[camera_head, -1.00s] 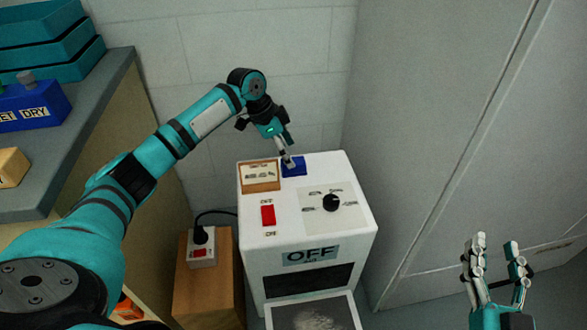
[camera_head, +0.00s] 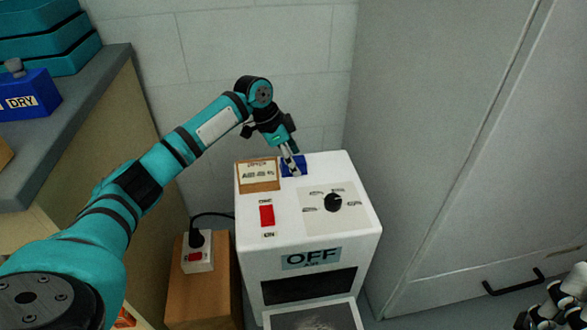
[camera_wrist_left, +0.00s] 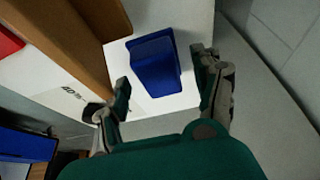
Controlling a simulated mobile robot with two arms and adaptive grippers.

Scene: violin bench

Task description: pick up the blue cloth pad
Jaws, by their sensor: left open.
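The blue cloth pad (camera_head: 301,160) lies on the back of the white machine's top (camera_head: 290,190), beside a wood-framed label. My left gripper (camera_head: 291,166) points down at the pad and partly covers it in the head view. In the left wrist view the pad (camera_wrist_left: 154,62) shows as a dark blue block between the two spread fingers, with white surface visible around it. The left gripper is open and the pad appears free of both fingers. My right gripper (camera_head: 553,302) is only partly in view at the lower right corner of the head view; its finger opening is unclear.
The wood-framed label (camera_head: 258,176) stands close to the pad's left. The machine top also carries a red switch (camera_head: 267,215) and a black knob (camera_head: 333,202). A wall is behind, and a grey cabinet door (camera_head: 450,150) is to the right.

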